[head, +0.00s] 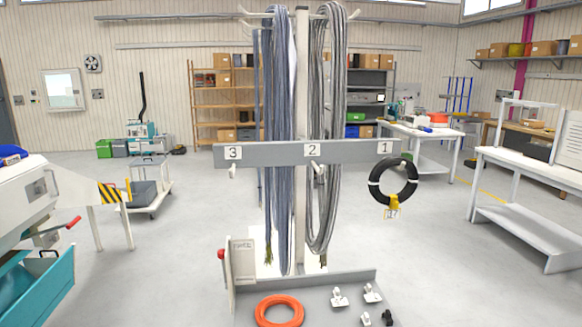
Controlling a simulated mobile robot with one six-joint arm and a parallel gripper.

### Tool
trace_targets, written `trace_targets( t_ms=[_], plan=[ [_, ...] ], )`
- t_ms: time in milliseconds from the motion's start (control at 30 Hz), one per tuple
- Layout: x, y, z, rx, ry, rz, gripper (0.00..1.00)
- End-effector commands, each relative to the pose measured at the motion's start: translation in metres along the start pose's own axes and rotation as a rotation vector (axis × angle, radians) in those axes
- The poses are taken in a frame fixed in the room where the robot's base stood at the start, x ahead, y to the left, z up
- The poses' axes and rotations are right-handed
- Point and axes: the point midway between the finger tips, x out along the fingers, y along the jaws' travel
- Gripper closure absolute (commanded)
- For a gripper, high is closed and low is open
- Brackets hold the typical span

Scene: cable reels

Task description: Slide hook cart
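The hook cart stands in the middle of the head view. Its grey crossbar (265,154) carries number plates 3, 2 and 1 from left to right, on a pale upright post (301,215). Long blue-grey cables (279,120) and grey cables (328,130) hang from hooks at the top. A black cable coil (372,190) with a yellow tag hangs below plate 1. The pegs at plates 3 and 2 carry no coil. A plate with a red knob (222,254) stands at the cart's left side. My gripper is not in view.
An orange coil (261,311) and several small white and black fittings (339,297) lie on the cart's base. A teal and white machine (30,275) is at left, a white bench (525,172) at right. Clear floor (450,270) lies between cart and bench.

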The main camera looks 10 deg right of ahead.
Motion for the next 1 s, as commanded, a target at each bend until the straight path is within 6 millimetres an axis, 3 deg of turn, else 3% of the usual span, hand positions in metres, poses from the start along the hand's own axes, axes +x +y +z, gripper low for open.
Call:
trace_targets(
  t_ms=[433,633,1000],
  plan=[
    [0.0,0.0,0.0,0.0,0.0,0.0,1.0],
    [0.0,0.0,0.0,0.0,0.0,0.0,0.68],
    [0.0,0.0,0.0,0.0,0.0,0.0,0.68]
  ],
)
